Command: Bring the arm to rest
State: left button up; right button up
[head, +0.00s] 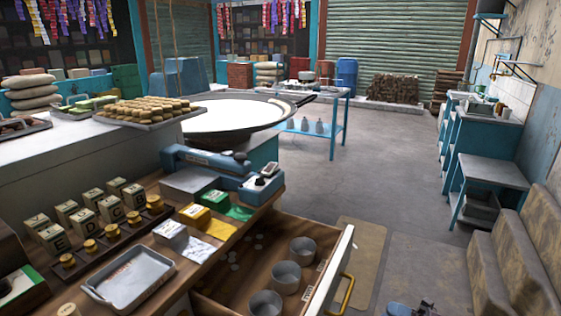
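No arm shows clearly in the head view. My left gripper is out of view.
The drawer, with a yellow handle (348,293), juts out from the wooden counter and holds metal cups (302,250) and coins. A metal tray (128,279) and weights lie on the counter. Stone steps (510,260) stand at right. The middle floor (385,170) is clear.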

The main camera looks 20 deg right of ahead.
jog(key=w+d+m+t+h, duration=0.2)
jog(key=w+d+m+h, duration=0.15)
jog(key=m+h, duration=0.4)
jog(key=s+a+f+m+g+h, duration=0.2)
jog(key=a+f+m+h, duration=0.3)
jog(key=m, duration=0.5)
jog(key=s+a+f+m+g+p, duration=0.2)
jog(key=s+a+m+g, duration=0.3)
jog(key=s+a, duration=0.7)
jog(key=shift+s+a+f+m+p, duration=0.3)
jog(key=shift+a+f+m, duration=0.3)
jog(key=shift+m, duration=0.35)
